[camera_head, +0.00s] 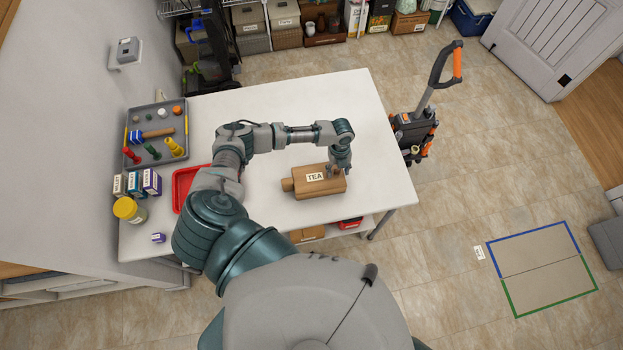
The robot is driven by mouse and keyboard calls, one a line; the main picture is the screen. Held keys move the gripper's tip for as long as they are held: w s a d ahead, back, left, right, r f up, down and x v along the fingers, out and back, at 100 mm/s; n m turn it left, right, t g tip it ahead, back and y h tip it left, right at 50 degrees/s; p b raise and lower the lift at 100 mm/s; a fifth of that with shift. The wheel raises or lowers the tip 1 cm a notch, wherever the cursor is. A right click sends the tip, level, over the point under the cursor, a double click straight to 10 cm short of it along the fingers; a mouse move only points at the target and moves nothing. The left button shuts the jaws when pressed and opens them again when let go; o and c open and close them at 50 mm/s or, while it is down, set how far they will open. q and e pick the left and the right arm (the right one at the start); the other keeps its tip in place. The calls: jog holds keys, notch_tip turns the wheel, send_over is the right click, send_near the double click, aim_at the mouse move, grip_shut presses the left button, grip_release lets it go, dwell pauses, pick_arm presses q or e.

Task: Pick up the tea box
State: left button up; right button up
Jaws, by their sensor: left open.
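The tea box (313,186) is a brown wooden-looking container with a white "TEA" label and a short round knob at its left end. It lies on the white table (270,100) near the front right edge. My left gripper (336,174) is at the right end of the box, with my arm arching in from the left above the table. The gripper is open; its fingers are small and partly hidden, and I cannot tell whether they touch the box. My right gripper is not in view.
A red tray (183,187) sits left, partly behind my arm. A grey tray (157,160) of small items, small boxes (135,184) and a yellow-lidded jar (126,210) stand farther left. The table's back half is clear. A wheeled tool (415,130) stands beyond the right edge.

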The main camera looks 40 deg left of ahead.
pick_arm(q)
jog(key=shift+a, duration=0.2)
grip_shut()
jog(key=shift+s, duration=0.1)
